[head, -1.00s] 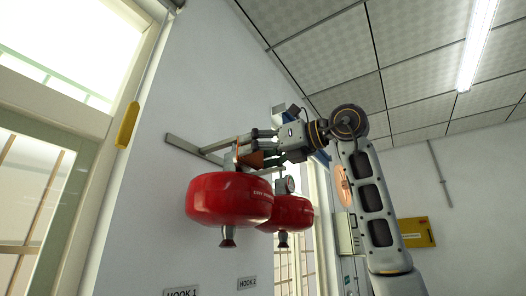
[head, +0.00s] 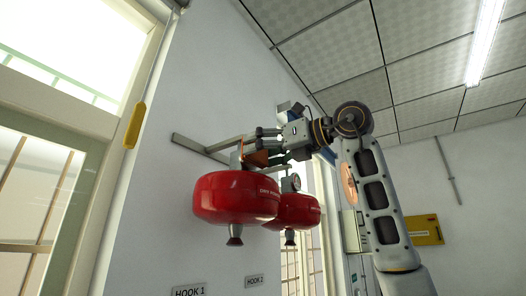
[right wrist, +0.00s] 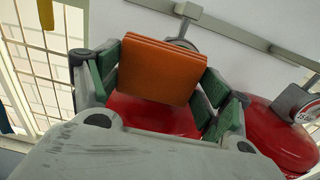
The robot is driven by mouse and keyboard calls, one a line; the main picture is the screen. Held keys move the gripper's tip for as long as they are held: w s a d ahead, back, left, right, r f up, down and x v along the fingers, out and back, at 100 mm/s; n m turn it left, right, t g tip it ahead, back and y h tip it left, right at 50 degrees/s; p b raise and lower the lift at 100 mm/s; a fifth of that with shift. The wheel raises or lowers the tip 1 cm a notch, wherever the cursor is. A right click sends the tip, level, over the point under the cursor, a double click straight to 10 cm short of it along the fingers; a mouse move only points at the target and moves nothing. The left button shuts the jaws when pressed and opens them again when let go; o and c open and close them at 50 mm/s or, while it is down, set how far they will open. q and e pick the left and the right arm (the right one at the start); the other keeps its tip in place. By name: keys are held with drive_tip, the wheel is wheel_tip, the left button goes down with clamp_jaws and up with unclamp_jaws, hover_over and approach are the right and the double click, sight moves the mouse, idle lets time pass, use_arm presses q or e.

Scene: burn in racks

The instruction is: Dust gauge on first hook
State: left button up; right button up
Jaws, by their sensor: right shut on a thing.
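My right gripper (head: 257,150) is shut on a folded orange cloth (right wrist: 162,70), just above the first red unit (head: 235,196). The cloth also shows in the head view (head: 259,158), close against the top fitting of that unit. The first unit's gauge is mostly hidden behind the cloth and fingers; I cannot tell whether the cloth touches it. The second red unit (head: 300,211) hangs behind it, with its round gauge (head: 291,183) visible. That gauge also shows at the right wrist view's right edge (right wrist: 299,103). My left gripper is not in view.
A grey wall rail (head: 190,144) carries the red units. Plates marked HOOK 1 (head: 188,292) and HOOK 2 (head: 254,281) are on the wall below. A yellow handle (head: 134,126) hangs by the window at left. A yellow panel (head: 424,231) is on the right wall.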

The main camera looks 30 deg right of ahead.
sight(268, 156)
drive_tip(key=shift+x, duration=0.95)
idle(0.6)
drive_tip(key=shift+d, duration=0.2)
drive_tip(key=shift+w+d, duration=0.35)
drive_tip(key=shift+d, duration=0.5)
drive_tip(key=shift+w+d, duration=0.4)
drive_tip(key=shift+d, duration=0.45)
drive_tip(key=shift+a, duration=0.2)
drive_tip(key=shift+s+a, duration=0.4)
drive_tip(key=shift+a, duration=0.45)
drive_tip(key=shift+s+a, duration=0.35)
drive_tip(key=shift+a, duration=0.5)
drive_tip(key=shift+s, duration=0.1)
drive_tip(key=shift+v, duration=2.95)
